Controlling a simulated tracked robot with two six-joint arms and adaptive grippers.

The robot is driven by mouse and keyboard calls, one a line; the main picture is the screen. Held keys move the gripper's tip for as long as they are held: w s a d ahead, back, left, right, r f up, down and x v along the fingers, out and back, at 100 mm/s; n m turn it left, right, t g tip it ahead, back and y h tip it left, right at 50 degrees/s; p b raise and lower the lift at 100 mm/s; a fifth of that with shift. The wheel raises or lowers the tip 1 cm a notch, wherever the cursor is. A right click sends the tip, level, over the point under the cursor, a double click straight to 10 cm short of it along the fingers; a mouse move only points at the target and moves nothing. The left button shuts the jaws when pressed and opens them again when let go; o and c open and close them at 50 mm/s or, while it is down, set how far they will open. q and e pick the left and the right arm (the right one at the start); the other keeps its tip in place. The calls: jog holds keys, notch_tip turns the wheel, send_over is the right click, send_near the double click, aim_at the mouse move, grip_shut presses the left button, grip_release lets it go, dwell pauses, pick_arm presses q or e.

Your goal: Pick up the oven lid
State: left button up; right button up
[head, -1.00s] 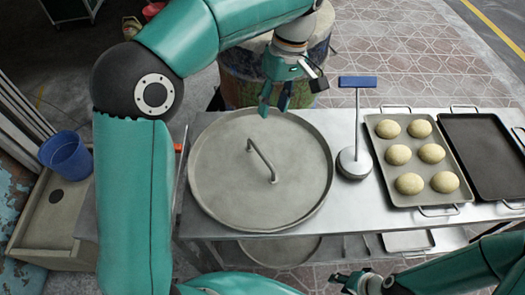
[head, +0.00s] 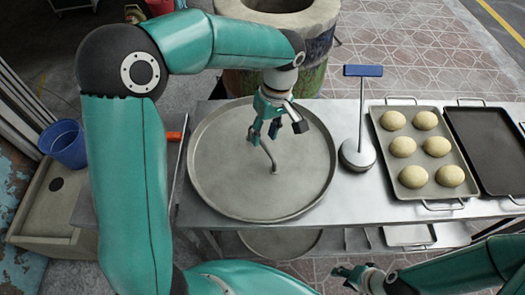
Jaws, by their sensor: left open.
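The oven lid (head: 230,180) is a large round grey metal disc with a raised rim, lying flat on the steel table. Its bar handle (head: 268,158) stands up at the middle. My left gripper (head: 264,136) is open above the lid, over the far end of the handle, and hides that end. I cannot tell whether its fingers touch the handle. My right gripper (head: 358,278) is low at the bottom, in front of the table and far from the lid. Its fingers are too small and dark to read.
A stand with a blue top (head: 362,71) is on the table (head: 340,202) just right of the lid. Further right are a tray of dough balls (head: 460,204) and an empty dark tray (head: 490,150). The barrel oven (head: 320,65) is behind the table. A blue bucket (head: 64,145) is at left.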

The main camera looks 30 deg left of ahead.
aim_at(262, 141)
pick_arm(q)
jog(key=f, duration=0.1)
jog(key=s+f, duration=0.1)
jog(key=f, duration=0.1)
jog(key=shift+a+f, duration=0.15)
jog(key=shift+a, duration=0.05)
grip_shut()
